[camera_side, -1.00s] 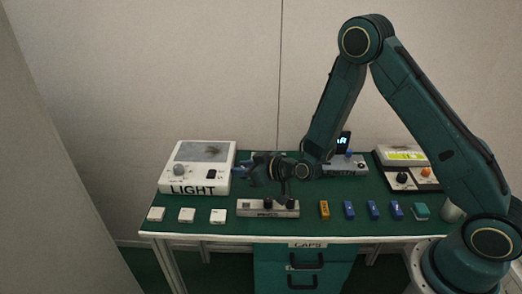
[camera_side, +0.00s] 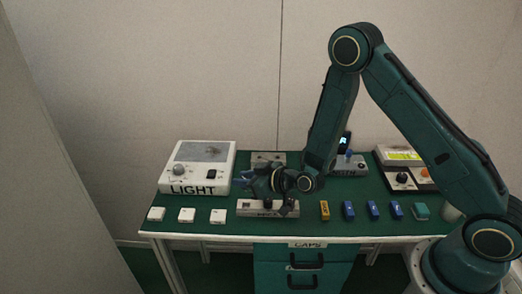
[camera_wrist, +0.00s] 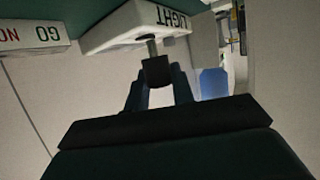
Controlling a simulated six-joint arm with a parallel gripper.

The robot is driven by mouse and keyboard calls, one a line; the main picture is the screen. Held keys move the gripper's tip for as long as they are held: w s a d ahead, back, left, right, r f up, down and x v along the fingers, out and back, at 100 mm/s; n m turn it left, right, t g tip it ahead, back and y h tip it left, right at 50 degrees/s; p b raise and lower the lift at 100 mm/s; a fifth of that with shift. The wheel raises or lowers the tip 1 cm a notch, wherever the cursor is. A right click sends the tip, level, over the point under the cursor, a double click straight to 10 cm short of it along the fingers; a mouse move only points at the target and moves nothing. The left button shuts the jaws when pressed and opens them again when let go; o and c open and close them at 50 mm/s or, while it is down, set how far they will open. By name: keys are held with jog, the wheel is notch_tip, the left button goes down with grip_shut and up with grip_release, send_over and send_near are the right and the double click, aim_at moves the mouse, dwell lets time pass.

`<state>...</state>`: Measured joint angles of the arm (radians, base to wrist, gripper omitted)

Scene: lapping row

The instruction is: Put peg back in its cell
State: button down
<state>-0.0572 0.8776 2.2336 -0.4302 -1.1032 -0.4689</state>
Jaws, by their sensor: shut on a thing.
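My gripper (camera_wrist: 158,82) is shut on a peg (camera_wrist: 156,70) with a dark, blocky head and a grey shaft. In the wrist view the peg's shaft points away from the fingers, towards the top of the picture. In the side view my gripper (camera_side: 253,180) is above the table, just behind and above a pale rack (camera_side: 252,210) with dark knobs on top. The peg cannot be made out clearly there. The rack's label is too small to read surely, and my wrist partly hides its top, so its cells cannot be told.
A white box marked LIGHT (camera_side: 196,168) stands left of my gripper. A pale block (camera_side: 268,157) lies behind it; the wrist view shows a block lettered GO and NO (camera_wrist: 35,36). Several white, orange, blue and teal pieces line the front edge. Two instruments stand at back right.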

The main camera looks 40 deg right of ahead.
aim_at(245, 190)
jog(key=shift+f, duration=2.4)
jog(key=shift+f, duration=1.45)
jog(key=c, duration=1.1)
grip_release()
jog(key=shift+c, duration=0.2)
jog(key=shift+o, duration=0.2)
jog(key=shift+s, duration=0.15)
jog(key=shift+s, duration=0.2)
jog(key=shift+s+d+r, duration=0.15)
jog(key=shift+s, duration=0.3)
jog(key=shift+s+d+r, duration=0.25)
jog(key=shift+s+r, duration=0.2)
jog(key=shift+s, duration=0.15)
notch_tip(245, 190, up, 7)
